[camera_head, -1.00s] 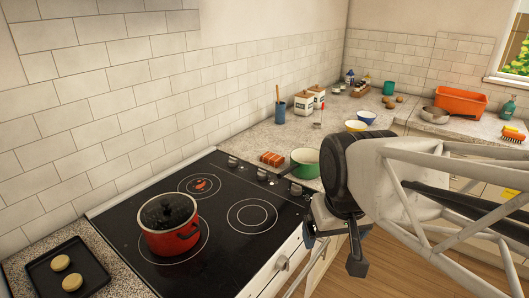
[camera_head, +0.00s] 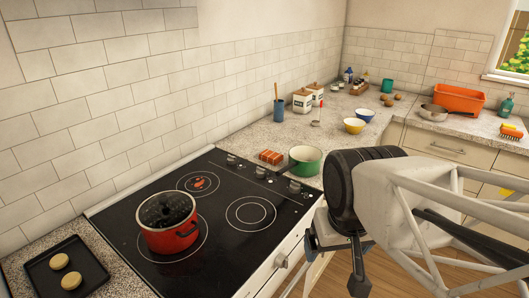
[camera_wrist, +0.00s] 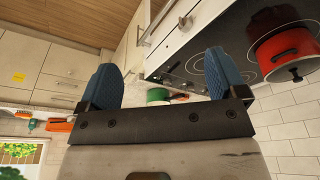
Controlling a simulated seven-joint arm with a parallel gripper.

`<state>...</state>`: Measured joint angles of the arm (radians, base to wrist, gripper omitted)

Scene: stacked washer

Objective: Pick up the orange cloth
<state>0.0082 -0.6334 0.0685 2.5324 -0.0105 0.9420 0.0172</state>
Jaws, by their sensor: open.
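No item is clearly an orange cloth. A small orange item with pale stripes (camera_head: 270,157) lies on the counter behind the stove, beside the green pot (camera_head: 306,161). It may be folded cloth, but it is too small to tell. My gripper (camera_head: 333,262) is in front of the stove's right end, apart from the counter and pots. In the wrist view my gripper (camera_wrist: 160,72) shows two blue fingers spread apart with nothing between them. The green pot also shows in the wrist view (camera_wrist: 158,94), beyond the fingers.
A red pot (camera_head: 168,224) stands on the black stovetop (camera_head: 226,258). A baking tray (camera_head: 44,276) holds two round buns at lower left. Bowls (camera_head: 354,126), canisters (camera_head: 302,101) and an orange bin (camera_head: 459,98) stand on the far counter. Wooden floor lies below my arm.

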